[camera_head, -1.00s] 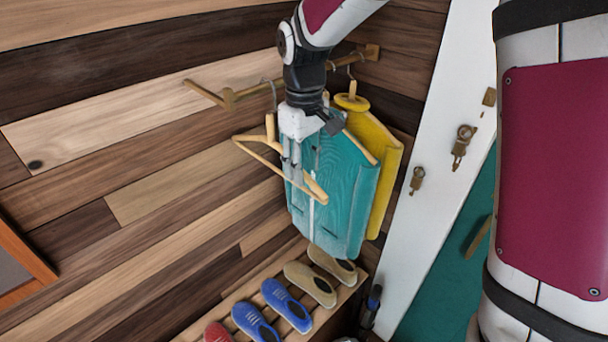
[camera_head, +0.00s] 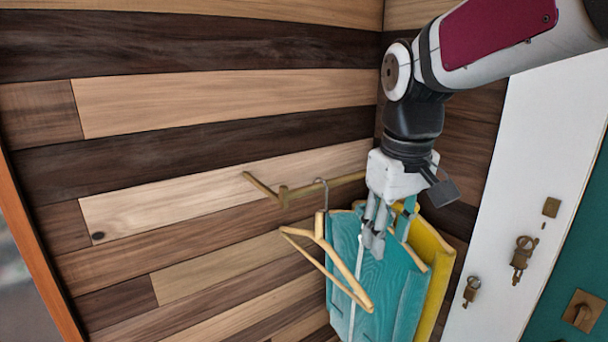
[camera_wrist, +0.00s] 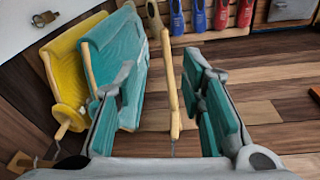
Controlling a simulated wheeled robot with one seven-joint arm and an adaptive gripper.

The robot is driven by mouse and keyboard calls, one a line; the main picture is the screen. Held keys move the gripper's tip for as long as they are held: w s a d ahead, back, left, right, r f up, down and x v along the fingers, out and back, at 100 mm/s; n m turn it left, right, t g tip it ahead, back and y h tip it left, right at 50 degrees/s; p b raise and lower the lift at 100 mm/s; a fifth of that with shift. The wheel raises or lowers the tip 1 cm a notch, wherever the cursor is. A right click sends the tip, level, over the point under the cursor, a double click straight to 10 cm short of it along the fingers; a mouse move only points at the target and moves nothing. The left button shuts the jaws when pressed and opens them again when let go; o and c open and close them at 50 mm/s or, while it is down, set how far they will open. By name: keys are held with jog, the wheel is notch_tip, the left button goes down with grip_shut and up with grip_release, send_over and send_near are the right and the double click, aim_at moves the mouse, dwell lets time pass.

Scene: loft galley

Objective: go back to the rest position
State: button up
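My gripper (camera_head: 375,238) points down at the clothes rail, in front of the hanging garments. In the wrist view its two fingers (camera_wrist: 160,78) are spread apart. A bare wooden hanger (camera_head: 330,262) hangs by its hook from the rail (camera_head: 318,189). In the wrist view the hanger (camera_wrist: 171,85) stands edge-on between the fingers, with a gap visible on both sides. A teal garment (camera_head: 388,285) hangs close beside it, right by the left finger in the wrist view. A yellow garment (camera_head: 432,265) hangs behind the teal one.
Plank walls (camera_head: 190,150) surround the rail. A white panel (camera_head: 510,190) with brass fittings stands to the right. In the wrist view, shoes (camera_wrist: 198,15) sit on a rack beyond the hanger, and wooden floor (camera_wrist: 260,90) lies clear to the right.

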jog(key=s+d+m+t, duration=0.2)
jog(key=s, duration=0.6)
jog(key=s+d+f+m+t, duration=0.1)
jog(key=s+d+m, duration=0.1)
jog(key=s, duration=0.5)
jog(key=shift+s+d+f+m+t, duration=0.3)
jog(key=shift+s+d+t, duration=0.1)
jog(key=shift+d, duration=0.25)
jog(key=shift+r, duration=0.1)
dwell(0.4)
